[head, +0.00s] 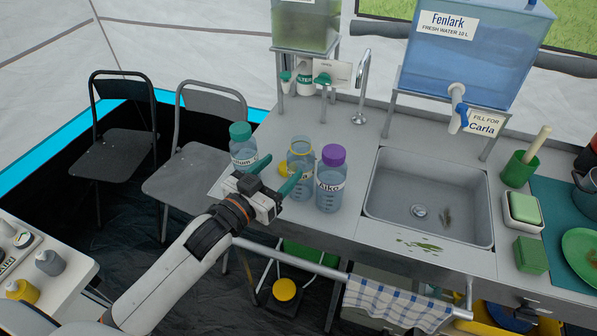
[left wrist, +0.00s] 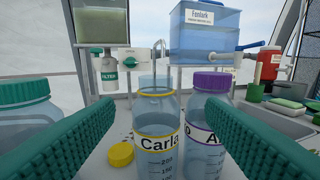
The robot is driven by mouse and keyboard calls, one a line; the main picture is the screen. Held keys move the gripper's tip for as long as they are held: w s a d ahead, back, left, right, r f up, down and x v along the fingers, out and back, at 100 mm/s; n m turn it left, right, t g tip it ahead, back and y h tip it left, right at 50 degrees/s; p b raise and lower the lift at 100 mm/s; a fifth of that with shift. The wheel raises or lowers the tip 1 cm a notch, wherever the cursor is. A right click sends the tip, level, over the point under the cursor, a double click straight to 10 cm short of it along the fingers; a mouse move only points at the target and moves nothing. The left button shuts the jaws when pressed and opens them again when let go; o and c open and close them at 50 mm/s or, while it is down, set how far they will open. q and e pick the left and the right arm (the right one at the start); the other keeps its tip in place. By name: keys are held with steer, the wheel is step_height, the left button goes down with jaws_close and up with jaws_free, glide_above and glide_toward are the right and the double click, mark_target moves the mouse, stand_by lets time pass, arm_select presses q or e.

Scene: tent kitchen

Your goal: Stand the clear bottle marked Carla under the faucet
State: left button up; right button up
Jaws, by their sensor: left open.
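The clear bottle marked Carla (head: 301,150) stands upright and open on the counter, with a yellow neck ring. It also shows in the left wrist view (left wrist: 157,120), ahead between my fingers. My left gripper (head: 276,176) is open and empty, just in front of the bottle. The blue-handled faucet (head: 460,118) of the Fenlark water tank (head: 478,50) hangs over the sink's back edge; a "Fill for Carla" sign (head: 484,124) is beside it. A thin metal spout (head: 362,85) rises left of the sink. My right gripper is not in view.
A purple-capped bottle (head: 331,180) stands close at the Carla bottle's right; a teal-capped one (head: 242,145) stands left. A yellow cap (left wrist: 121,154) lies beside the Carla bottle. The sink (head: 400,215) is to the right. Counter between bottles and spout is clear.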

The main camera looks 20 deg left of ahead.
mark_target(306, 141)
arm_select(q)
steer(key=x, duration=0.2)
steer(key=p+x, duration=0.1)
steer(key=x, duration=0.2)
steer(key=shift+w+a+r, duration=0.15)
steer(key=shift+w, duration=0.35)
steer(key=shift+w+d, duration=0.25)
steer(key=shift+w, duration=0.05)
steer(key=p+x, duration=0.1)
steer(key=x, duration=0.3)
steer(key=shift+w+a+r, duration=0.1)
steer(key=shift+w+r, duration=0.05)
steer(key=shift+w, duration=0.3)
jaws_close()
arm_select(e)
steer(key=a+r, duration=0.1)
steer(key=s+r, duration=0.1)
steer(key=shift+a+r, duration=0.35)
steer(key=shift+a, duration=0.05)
